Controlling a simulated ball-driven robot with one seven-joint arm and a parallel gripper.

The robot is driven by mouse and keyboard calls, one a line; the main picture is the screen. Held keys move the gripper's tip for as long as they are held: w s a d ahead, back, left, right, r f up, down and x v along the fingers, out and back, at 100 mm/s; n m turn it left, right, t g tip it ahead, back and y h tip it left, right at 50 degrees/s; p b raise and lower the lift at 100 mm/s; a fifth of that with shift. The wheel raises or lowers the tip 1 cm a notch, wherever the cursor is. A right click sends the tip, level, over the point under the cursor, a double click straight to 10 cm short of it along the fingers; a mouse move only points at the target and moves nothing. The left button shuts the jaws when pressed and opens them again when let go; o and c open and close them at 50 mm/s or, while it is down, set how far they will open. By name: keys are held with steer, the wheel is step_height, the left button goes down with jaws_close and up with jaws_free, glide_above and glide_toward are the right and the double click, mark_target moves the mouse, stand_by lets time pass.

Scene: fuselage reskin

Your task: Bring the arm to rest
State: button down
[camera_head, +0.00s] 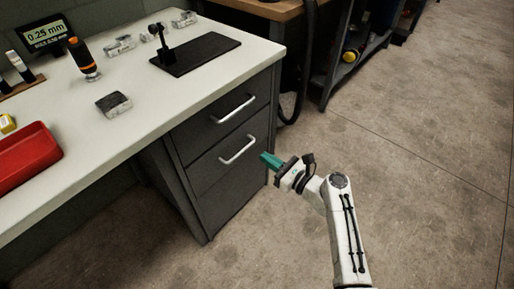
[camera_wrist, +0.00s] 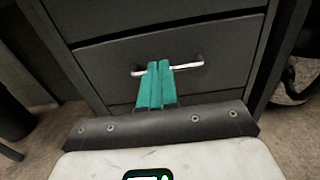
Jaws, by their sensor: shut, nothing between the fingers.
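My gripper (camera_head: 266,157) has teal fingers and is at the end of my white arm, in front of the drawer cabinet below the bench. In the wrist view the gripper (camera_wrist: 159,68) shows its two teal fingers side by side, shut with nothing between them. The fingertips overlap the lower drawer handle (camera_wrist: 190,66) in that view; I cannot tell whether they touch it. In the head view the lower handle (camera_head: 238,149) shows to the left of the fingertips, apart from them in the picture.
The white bench top (camera_head: 185,98) carries a red tray (camera_head: 30,158), an orange-and-black tool (camera_head: 84,60), a grey block (camera_head: 114,104) and a dark plate with a stand (camera_head: 205,56). The dark drawer cabinet (camera_head: 232,180) looks shut. Open floor (camera_head: 420,150) lies to the right.

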steer(key=shift+v, duration=0.85)
steer(key=s+d+f+n+g+h, duration=0.2)
steer(key=s+f+n+g, duration=0.1)
steer(key=s+n, duration=0.35)
steer(key=s+d+f+n+g+h, duration=0.1)
steer(key=s+d+f+n+g, duration=0.15)
steer(key=s+n, duration=0.35)
steer(key=s+d+f+n+g+h, duration=0.2)
steer(key=s+f+n, duration=0.2)
steer(key=s, duration=0.4)
steer(key=s+d+r+n+g+h, duration=0.2)
steer(key=s+d+r+n+h, duration=0.25)
steer(key=s, duration=0.55)
steer(key=s+d+r+n+g+h, duration=0.1)
steer(key=s+d+n+g+h, duration=0.15)
steer(key=s+d+n, duration=0.45)
step_height(320, 180, up, 22)
steer(key=s+m+h+p, duration=0.1)
steer(key=s+p, duration=0.1)
steer(key=p, duration=2)
steer(key=shift+s+d, duration=0.25)
steer(key=shift+d, duration=0.2)
